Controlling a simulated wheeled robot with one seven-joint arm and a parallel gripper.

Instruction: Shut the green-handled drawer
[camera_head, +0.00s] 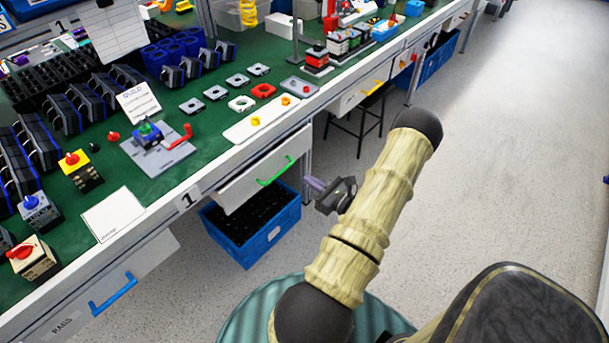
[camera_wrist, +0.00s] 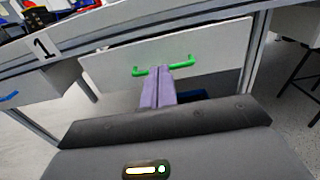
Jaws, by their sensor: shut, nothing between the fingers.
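The drawer with the green handle (camera_head: 275,170) hangs under the workbench; its pale front (camera_head: 240,185) stands out from the bench edge, so it is partly open. In the wrist view the drawer front (camera_wrist: 110,68) fills the upper middle, with the green handle (camera_wrist: 182,66) across it. My gripper (camera_head: 312,184) is to the right of the handle in the head view. In the wrist view its purple fingers (camera_wrist: 156,70) are together and empty, their tips overlapping the middle of the handle. I cannot tell whether they touch it.
A blue crate (camera_head: 270,232) stands on the floor below the drawer. A blue-handled drawer (camera_head: 113,293) is at the left and a yellow-handled drawer (camera_head: 372,88) farther right. The green benchtop (camera_head: 205,140) holds switches and parts. The floor (camera_head: 500,150) at the right is clear.

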